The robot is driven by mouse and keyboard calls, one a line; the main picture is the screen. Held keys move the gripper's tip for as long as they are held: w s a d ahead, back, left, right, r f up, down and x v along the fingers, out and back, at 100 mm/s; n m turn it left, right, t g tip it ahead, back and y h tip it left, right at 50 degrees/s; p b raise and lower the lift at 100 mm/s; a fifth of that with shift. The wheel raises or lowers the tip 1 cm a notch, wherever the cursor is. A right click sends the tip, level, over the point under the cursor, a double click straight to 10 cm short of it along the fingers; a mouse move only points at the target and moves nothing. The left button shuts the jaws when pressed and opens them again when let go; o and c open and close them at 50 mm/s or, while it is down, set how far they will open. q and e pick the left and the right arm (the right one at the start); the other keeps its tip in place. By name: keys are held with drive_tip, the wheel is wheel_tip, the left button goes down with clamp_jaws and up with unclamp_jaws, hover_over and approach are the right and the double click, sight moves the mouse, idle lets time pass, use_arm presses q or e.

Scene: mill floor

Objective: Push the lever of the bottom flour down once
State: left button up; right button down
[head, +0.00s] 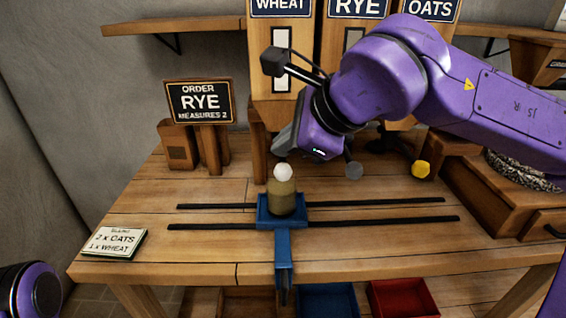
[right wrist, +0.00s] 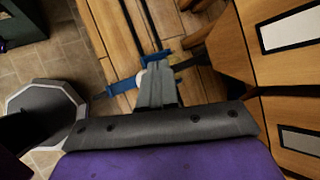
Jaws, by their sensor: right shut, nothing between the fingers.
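Three dispensers stand at the back: WHEAT (head: 258,70), RYE (head: 330,90) and OATS, its sign (head: 431,9) showing above my arm. A white ball knob (head: 283,172) is in front of WHEAT, just above an olive jar (head: 283,200). A grey knob (head: 354,170) and a yellow knob (head: 421,169) are further right. My right gripper (head: 281,151) is shut and empty just above the white knob; I cannot tell whether they touch. In the right wrist view its closed fingers (right wrist: 157,88) partly hide something white. My left gripper is out of view.
The jar sits on a blue carriage (head: 283,250) across two black rails (head: 400,221). A card (head: 113,242) reads 2 x OATS, 1 x WHEAT. An order sign (head: 200,102) reads RYE, measures 2. Blue (head: 328,300) and red (head: 404,298) bins are below the bench.

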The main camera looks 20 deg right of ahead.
sight(289, 174)
drive_tip(key=shift+f, duration=0.1)
drive_tip(key=shift+f, duration=0.35)
drive_tip(key=shift+f+b, duration=2.1)
drive_tip(key=shift+f, duration=0.5)
idle(2.0)
idle(0.5)
drive_tip(key=shift+r+p, duration=2.8)
drive_tip(key=shift+r, duration=0.25)
wheel_tip(289, 174, up, 5)
drive_tip(key=p, duration=0.4)
drive_tip(key=shift+p, duration=0.35)
